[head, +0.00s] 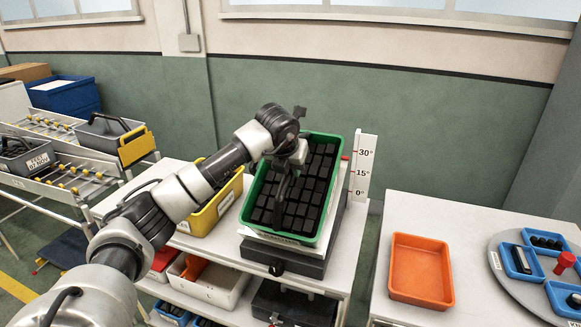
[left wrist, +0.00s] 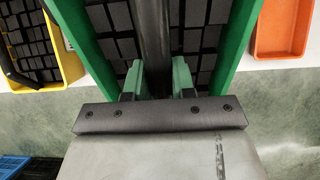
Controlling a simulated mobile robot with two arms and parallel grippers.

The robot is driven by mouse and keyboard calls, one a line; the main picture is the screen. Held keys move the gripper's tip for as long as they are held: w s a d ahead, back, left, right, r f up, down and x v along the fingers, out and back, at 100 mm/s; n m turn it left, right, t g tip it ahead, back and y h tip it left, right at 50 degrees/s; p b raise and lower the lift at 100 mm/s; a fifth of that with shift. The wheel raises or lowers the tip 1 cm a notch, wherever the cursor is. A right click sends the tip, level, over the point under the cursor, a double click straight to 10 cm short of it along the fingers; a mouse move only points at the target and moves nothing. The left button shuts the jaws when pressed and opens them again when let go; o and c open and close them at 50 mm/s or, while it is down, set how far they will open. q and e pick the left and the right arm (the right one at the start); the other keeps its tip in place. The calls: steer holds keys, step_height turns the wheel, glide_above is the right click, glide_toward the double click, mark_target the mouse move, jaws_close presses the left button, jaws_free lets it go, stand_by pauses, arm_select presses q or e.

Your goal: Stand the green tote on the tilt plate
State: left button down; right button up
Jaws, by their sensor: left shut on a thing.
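The green tote (head: 280,235), filled with rows of black blocks, is over the tilt plate (head: 255,236) on the middle bench, beside the angle scale marked 0°, 15° and 30° (head: 363,168). The tote looks upright; I cannot tell whether its bottom touches the plate. My left gripper (head: 287,172) is over the tote's middle. In the left wrist view my left gripper (left wrist: 156,82) is shut on the tote's dark handle bar (left wrist: 153,40), with the green walls (left wrist: 235,45) on both sides. The plate's dark base (head: 290,263) shows below. My right gripper is not in view.
A yellow bin (head: 212,213) stands close left of the tote. An orange tray (head: 420,270) and a round grey table with blue trays (head: 519,262) are on the right. Left is a roller conveyor with grey totes (head: 105,133). Bins fill the shelf below.

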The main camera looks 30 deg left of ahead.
arm_select(q)
steer(key=shift+w+f, duration=0.2)
steer(key=shift+f, duration=0.05)
stand_by(0.3)
steer(key=c, duration=0.8)
jaws_free()
steer(key=shift+c, duration=0.2)
steer(key=shift+s+f, duration=0.1)
steer(key=shift+f, duration=0.15)
steer(key=b+v, duration=0.3)
steer(key=v, duration=0.8)
